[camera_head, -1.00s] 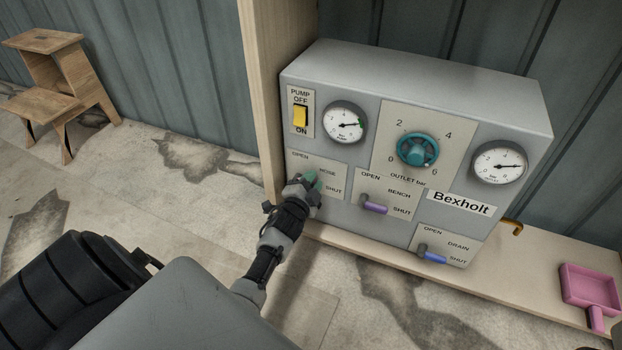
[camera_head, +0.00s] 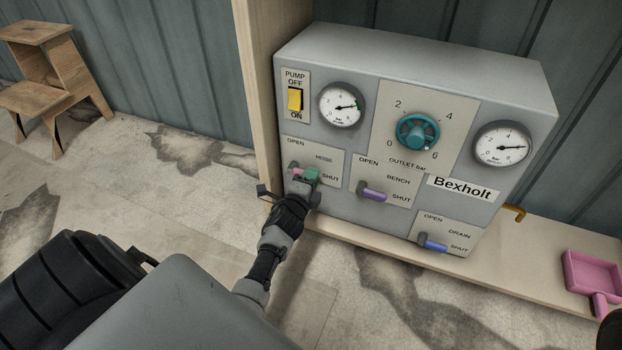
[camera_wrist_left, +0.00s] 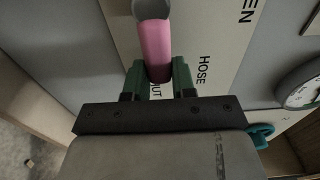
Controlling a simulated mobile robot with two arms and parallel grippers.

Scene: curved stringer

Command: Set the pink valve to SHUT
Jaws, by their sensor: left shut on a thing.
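The pink valve handle (camera_head: 298,172) sits on the HOSE plate at the left of the grey panel. It points right towards the word SHUT, much like the handles below and beside it. My left gripper (camera_head: 311,175) has its green fingers closed around the handle's outer end. In the left wrist view the pink handle (camera_wrist_left: 156,46) runs from its grey hub down between the two fingers of the gripper (camera_wrist_left: 158,78), which partly cover the word SHUT. The handle's tip is hidden between the fingers. My right gripper does not show.
The purple BENCH handle (camera_head: 374,194) and blue DRAIN handle (camera_head: 434,246) are nearby on the panel. The teal outlet wheel (camera_head: 418,134) and yellow pump switch (camera_head: 295,99) are above. A wooden post (camera_head: 262,80) stands close at left. A pink dustpan (camera_head: 594,273) lies at right.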

